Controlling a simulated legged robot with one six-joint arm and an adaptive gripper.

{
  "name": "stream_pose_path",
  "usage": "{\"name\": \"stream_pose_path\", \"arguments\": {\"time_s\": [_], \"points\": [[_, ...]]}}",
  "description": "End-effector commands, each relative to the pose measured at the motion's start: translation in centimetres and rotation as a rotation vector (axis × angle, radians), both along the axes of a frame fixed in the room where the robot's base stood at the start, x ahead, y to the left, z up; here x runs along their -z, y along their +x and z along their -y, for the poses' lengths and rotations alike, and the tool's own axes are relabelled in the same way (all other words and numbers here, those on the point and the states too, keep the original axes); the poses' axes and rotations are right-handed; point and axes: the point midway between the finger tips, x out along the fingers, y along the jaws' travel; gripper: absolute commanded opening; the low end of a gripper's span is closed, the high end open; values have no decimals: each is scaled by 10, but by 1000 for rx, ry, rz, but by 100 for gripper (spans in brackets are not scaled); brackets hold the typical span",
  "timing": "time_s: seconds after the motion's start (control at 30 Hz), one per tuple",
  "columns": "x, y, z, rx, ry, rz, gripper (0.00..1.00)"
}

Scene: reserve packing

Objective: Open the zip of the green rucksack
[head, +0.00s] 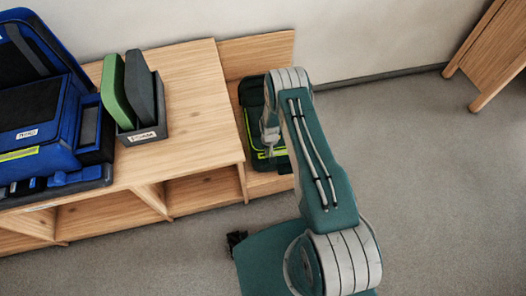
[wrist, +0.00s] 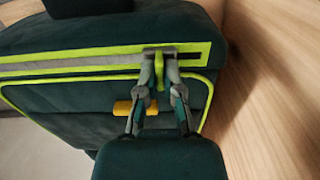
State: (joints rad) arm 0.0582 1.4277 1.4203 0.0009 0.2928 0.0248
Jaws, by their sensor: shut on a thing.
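The dark green rucksack (head: 254,103) stands on a low wooden ledge, partly hidden behind my arm in the head view. In the wrist view the rucksack (wrist: 60,105) fills most of the picture. Its zip (wrist: 80,62) is a grey strip framed in lime green, running across near the top. A lime pull tab (wrist: 160,80) hangs from the grey slider near the strip's right end. My gripper (wrist: 161,84) is shut on this tab, one finger on each side. Right of the slider the strip is dark; left of it, grey.
An orange-yellow piece (wrist: 123,108) sits on the rucksack's front, behind my left finger. A wooden surface (wrist: 280,90) rises close on the right. In the head view, a wooden bench (head: 190,80) on the left holds a blue bag (head: 35,120) and a grey bin (head: 143,133). Floor on the right is clear.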

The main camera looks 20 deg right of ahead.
Motion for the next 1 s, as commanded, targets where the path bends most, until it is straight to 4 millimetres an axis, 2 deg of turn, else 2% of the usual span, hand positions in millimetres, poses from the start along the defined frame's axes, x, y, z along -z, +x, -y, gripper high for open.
{"name": "stream_pose_path", "arguments": {"time_s": [0.03, 0.4, 0.6, 0.8, 1.0], "points": [[1, -2, 14, 7, 0, 0, 0], [1, -12, 123, 7, 0, -1, 0], [1, -16, 168, 5, 0, -1, 0], [2, -18, 194, 2, 0, -2, 0], [2, -18, 202, 0, 0, -2, 0]]}}
